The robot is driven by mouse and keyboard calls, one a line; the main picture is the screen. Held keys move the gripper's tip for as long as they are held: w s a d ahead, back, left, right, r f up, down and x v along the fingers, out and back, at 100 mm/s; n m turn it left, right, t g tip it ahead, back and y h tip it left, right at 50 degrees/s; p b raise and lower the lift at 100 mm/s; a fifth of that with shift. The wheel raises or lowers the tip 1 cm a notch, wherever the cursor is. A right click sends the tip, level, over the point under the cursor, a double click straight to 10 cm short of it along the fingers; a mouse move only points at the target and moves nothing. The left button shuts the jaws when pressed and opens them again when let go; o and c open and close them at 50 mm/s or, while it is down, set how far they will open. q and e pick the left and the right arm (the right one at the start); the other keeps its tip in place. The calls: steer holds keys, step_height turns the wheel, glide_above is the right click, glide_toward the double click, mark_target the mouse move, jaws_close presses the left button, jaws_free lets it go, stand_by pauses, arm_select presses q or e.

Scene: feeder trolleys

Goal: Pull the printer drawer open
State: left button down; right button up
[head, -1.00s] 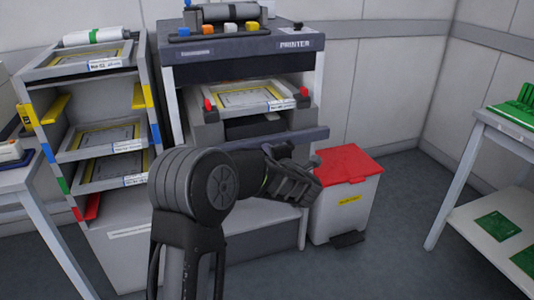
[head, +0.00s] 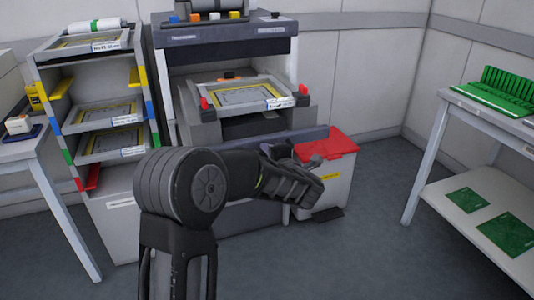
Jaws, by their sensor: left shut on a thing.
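The printer (head: 225,50) is a grey cabinet with a dark top at the back centre. Its drawer (head: 300,134) stands out of the opening, with a wide blue-grey front bar. A framed stencil tray (head: 245,95) with a white label lies in it between red clamps. My left gripper (head: 303,180) is in front of the right part of the bar, shut on what appears to be the drawer's handle. The arm and gripper hide the handle and part of the bar. My right gripper is out of view.
A rack (head: 48,125) with several framed trays stands left of the printer. A red-lidded bin (head: 325,185) stands close behind my gripper on the right. A table (head: 457,98) with green boards is at the right. Floor between is clear.

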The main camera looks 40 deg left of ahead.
arm_select(q)
steer(key=c, duration=1.4)
jaws_free()
steer(key=shift+c, duration=0.2)
steer(key=p+v, duration=0.1)
steer(key=v, duration=0.6)
steer(key=shift+s+d, duration=0.25)
steer(key=shift+d, duration=0.05)
